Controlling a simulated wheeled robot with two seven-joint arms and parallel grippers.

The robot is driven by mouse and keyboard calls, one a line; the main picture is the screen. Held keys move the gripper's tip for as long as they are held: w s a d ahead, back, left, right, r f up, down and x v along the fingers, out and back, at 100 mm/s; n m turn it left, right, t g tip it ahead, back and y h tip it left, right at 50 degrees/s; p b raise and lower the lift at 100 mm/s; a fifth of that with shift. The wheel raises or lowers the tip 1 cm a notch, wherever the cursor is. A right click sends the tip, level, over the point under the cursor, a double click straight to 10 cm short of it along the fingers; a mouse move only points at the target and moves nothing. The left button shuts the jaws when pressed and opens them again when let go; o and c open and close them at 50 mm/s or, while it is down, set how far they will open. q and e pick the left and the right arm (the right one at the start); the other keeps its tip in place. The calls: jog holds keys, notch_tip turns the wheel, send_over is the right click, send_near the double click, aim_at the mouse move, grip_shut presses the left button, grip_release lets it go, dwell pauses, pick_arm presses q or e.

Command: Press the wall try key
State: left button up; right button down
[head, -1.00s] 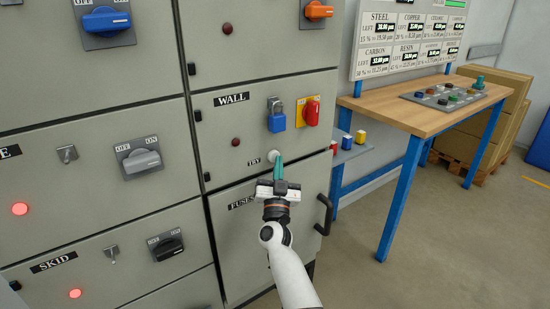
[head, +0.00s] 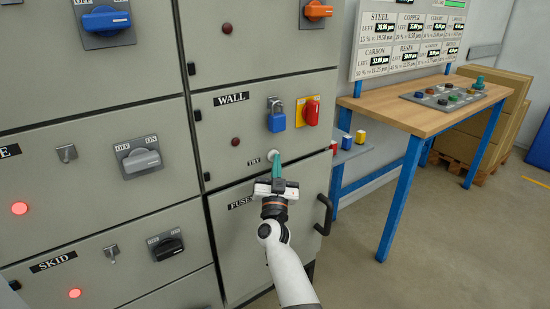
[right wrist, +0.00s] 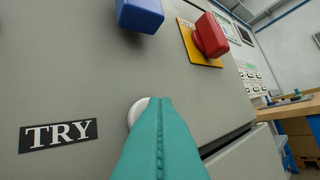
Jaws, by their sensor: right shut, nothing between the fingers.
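The wall try key is a round white button (head: 273,155) beside the TRY label (head: 254,161), low on the WALL panel. In the right wrist view the white button (right wrist: 136,110) is partly hidden behind my fingers, right of the TRY label (right wrist: 58,134). My right gripper (head: 277,168) is shut and empty, its teal fingertips together just below and in front of the button. In the right wrist view the tips (right wrist: 153,103) overlap the button's right part; whether they touch it I cannot tell. My left gripper is not in view.
Above the button hang a blue padlock (head: 276,118) and a red switch on a yellow plate (head: 309,111). A dark handle (head: 323,214) sticks out from the FUSES door below. A wooden table (head: 430,112) with blue legs stands to the right, with clear floor before it.

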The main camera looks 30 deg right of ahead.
dwell(0.3)
jog(key=shift+s+p, duration=0.7)
jog(key=shift+s, duration=0.1)
jog(key=s+p, duration=0.2)
jog(key=s, duration=0.1)
jog(key=s+p, duration=0.1)
jog(key=s, duration=0.1)
jog(key=shift+d, duration=0.25)
dwell(0.5)
